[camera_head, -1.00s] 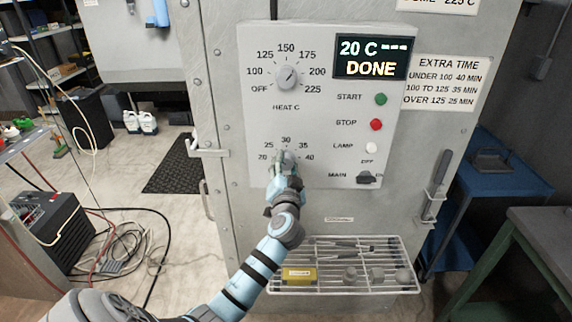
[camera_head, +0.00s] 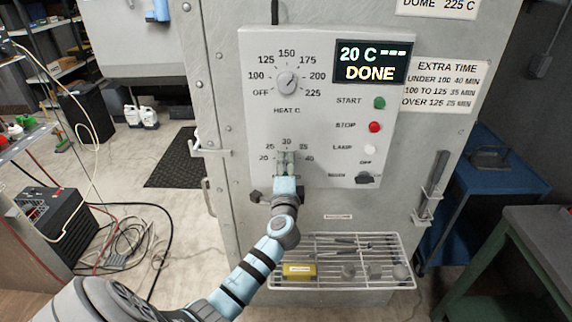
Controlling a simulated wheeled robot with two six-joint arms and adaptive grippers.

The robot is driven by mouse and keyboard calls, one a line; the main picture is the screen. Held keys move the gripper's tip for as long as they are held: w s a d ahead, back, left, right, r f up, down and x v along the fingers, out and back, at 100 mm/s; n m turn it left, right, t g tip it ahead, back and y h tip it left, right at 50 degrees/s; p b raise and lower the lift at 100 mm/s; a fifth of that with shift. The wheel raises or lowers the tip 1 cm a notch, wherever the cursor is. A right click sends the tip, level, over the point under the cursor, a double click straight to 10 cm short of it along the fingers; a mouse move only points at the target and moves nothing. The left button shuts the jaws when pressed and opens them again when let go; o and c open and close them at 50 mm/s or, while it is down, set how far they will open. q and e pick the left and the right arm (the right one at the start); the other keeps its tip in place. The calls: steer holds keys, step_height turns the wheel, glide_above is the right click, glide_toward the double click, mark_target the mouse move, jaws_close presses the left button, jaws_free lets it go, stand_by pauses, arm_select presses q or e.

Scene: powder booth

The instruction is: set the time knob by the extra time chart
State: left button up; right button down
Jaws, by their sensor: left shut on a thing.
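The time knob sits low on the grey control panel (camera_head: 262,135), under a scale from 20 to 40. My left gripper (camera_head: 287,161) reaches up from below and is shut on the knob. The fingers cover the knob, so its pointer cannot be read. The extra time chart (camera_head: 443,87) is on the right: under 100 is 40 min, 100 to 125 is 35 min, over 125 is 25 min. The heat knob (camera_head: 288,83) above seems to point up and right, toward 175. The display (camera_head: 371,62) reads 20 C and DONE. My right gripper is not in view.
Green start (camera_head: 380,103), red stop (camera_head: 375,127) and a white lamp (camera_head: 370,149) line the panel's right side, above the dark main switch (camera_head: 365,179). A wire rack (camera_head: 343,285) with a yellow box and small parts hangs below. A blue cart (camera_head: 492,190) stands right.

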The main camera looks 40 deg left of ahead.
arm_select(q)
steer(key=m, duration=0.3)
steer(key=shift+m, duration=2.2)
steer(key=shift+f, duration=0.1)
steer(key=o, duration=1.1)
steer(key=shift+o, duration=0.2)
steer(key=shift+s+d, duration=0.2)
steer(key=v, duration=1.1)
steer(key=shift+s, duration=0.25)
